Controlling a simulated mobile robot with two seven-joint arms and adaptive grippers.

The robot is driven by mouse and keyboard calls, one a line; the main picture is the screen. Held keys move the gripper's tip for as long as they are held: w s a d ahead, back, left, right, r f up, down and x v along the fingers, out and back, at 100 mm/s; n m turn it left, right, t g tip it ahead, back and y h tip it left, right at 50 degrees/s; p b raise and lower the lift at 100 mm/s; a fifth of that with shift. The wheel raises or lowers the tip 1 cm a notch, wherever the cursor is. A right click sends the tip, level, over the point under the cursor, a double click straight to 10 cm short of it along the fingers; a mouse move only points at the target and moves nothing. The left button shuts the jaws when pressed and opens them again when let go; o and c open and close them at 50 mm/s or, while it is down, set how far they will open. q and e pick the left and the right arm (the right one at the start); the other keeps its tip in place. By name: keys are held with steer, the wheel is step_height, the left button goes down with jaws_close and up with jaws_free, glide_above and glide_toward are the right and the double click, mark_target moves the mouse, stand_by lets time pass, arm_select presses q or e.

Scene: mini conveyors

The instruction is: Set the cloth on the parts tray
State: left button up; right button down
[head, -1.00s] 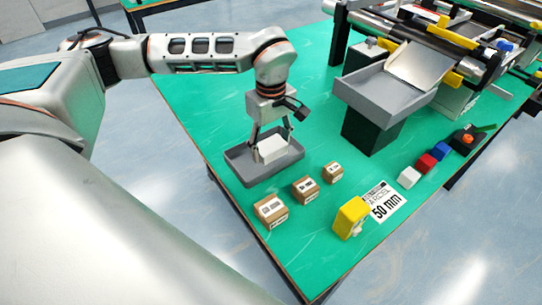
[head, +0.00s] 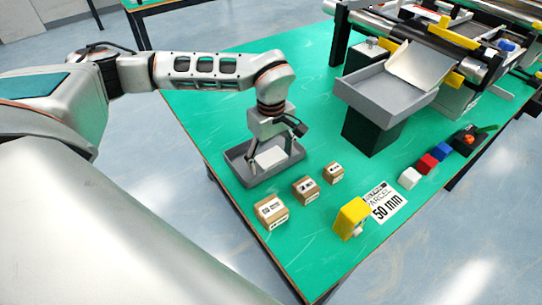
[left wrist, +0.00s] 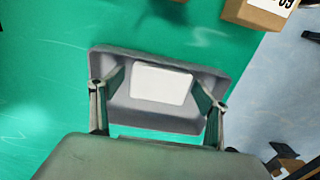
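The cloth, a white folded block (head: 270,157), lies inside the shallow grey parts tray (head: 258,180) on the green table. In the left wrist view the cloth (left wrist: 161,84) sits in the middle of the tray (left wrist: 215,76), flat on its floor as far as I can see. My left gripper (head: 271,148) points down over the tray. Its fingers (left wrist: 160,80) stand wide apart on either side of the cloth, with a narrow gap showing at each side, so it looks open. My right gripper is not in view.
Several small cardboard boxes (head: 305,188) stand in front of the tray. A grey chute bin (head: 385,98) of the conveyor stands right of the tray.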

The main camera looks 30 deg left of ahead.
mark_target(270, 157)
arm_select(q)
steer(key=shift+r, duration=0.55)
step_height(270, 157, up, 11)
steer(key=p, duration=0.1)
steer(key=shift+s, duration=0.1)
stand_by(0.5)
